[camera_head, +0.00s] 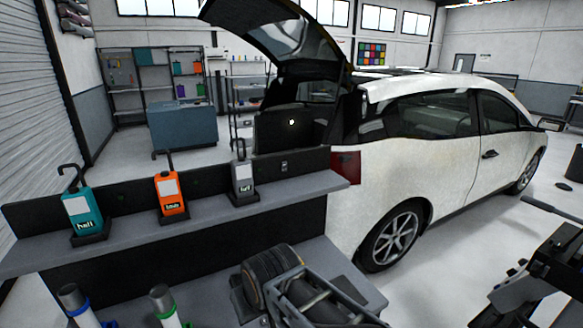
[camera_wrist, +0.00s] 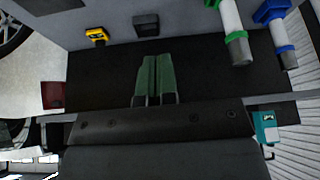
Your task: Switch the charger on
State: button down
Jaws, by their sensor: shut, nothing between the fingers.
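My gripper (camera_wrist: 156,57) shows in the wrist view, its two green fingers pressed together with nothing between them. It hangs above the dark front of the workbench. A small yellow and black device (camera_wrist: 97,35) lies on the lower bench surface, up and left of the fingertips. A black block (camera_wrist: 146,24) lies close to its right, just beyond the fingertips. Either could be the charger; I cannot tell which, and no switch is readable. A small plate with a switch-like face (camera_head: 284,166) sits on the back panel in the head view.
Teal (camera_head: 82,212), orange (camera_head: 170,193) and grey (camera_head: 243,178) labelled bottles stand on the upper shelf (camera_head: 130,240). Tubes with blue (camera_head: 82,312) and green (camera_head: 166,310) bands stand on the lower bench. A white car (camera_head: 430,160) with its tailgate raised is at right.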

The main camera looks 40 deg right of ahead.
aim_at(285, 163)
jog(key=w+d+r+m+t+h+b, duration=0.1)
jog(key=w+d+r+m+t+h, duration=0.2)
jog(key=w+d+m, duration=0.4)
jog(key=w+d+r+m+t+h+b, duration=0.15)
jog(key=w+d+m+t, duration=0.3)
jog(key=w+d, duration=0.45)
jog(key=w+d+r+m+t+y, duration=0.1)
jog(key=w+d+m+t, duration=0.1)
jog(key=d, duration=0.4)
jog(key=w+d+r+m+t+y, duration=0.1)
jog(key=w+d+m+t, duration=0.1)
jog(key=d+m+t, duration=0.3)
jog(key=shift+w+d+r, duration=0.15)
jog(key=shift+d+r, duration=0.2)
jog(key=shift+d, duration=0.6)
jog(key=shift+m, duration=0.25)
jog(key=p+x, duration=0.4)
jog(key=x, duration=0.8)
jog(key=shift+w, duration=0.1)
jog(key=shift+p+x, duration=0.35)
jog(key=shift+x, duration=0.6)
